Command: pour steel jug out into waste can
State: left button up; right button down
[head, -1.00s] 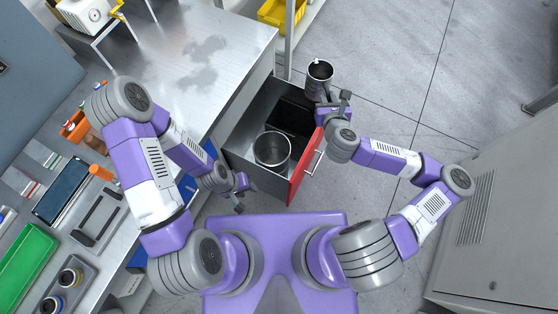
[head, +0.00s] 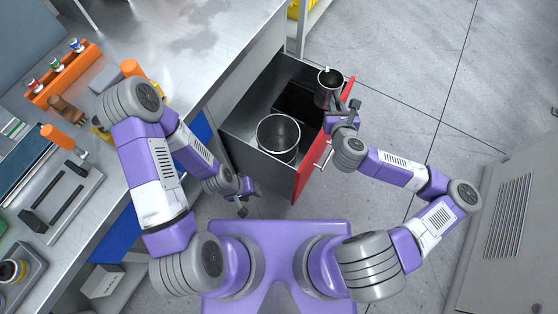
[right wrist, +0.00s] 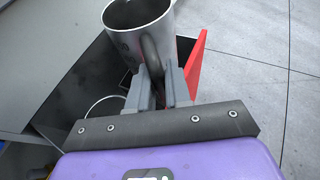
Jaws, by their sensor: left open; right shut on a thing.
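The steel jug (head: 328,91) is in my right gripper (head: 341,119), above the far right part of the open drawer, by its red front. In the right wrist view the jug (right wrist: 135,28) looks nearly upright, and my right gripper (right wrist: 158,88) is shut on its handle. The jug's inside looks dark; its contents cannot be made out. A round steel can (head: 278,136), which looks like the waste can, stands in the drawer, left of and nearer than the jug. Its rim (right wrist: 103,101) shows partly in the right wrist view. My left gripper (head: 243,200) is open and empty, left of the drawer.
The drawer (head: 247,145) is pulled out from under the steel bench (head: 215,45), its red front (head: 306,172) toward the right. Tools, an orange rack (head: 62,75) and trays lie on the bench at left. A grey cabinet (head: 500,235) stands at right. The floor between is clear.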

aim_at(278, 135)
jog(key=k, duration=1)
jog(key=z, duration=1.3)
jog(key=i, duration=0.95)
jog(key=u, duration=2.55)
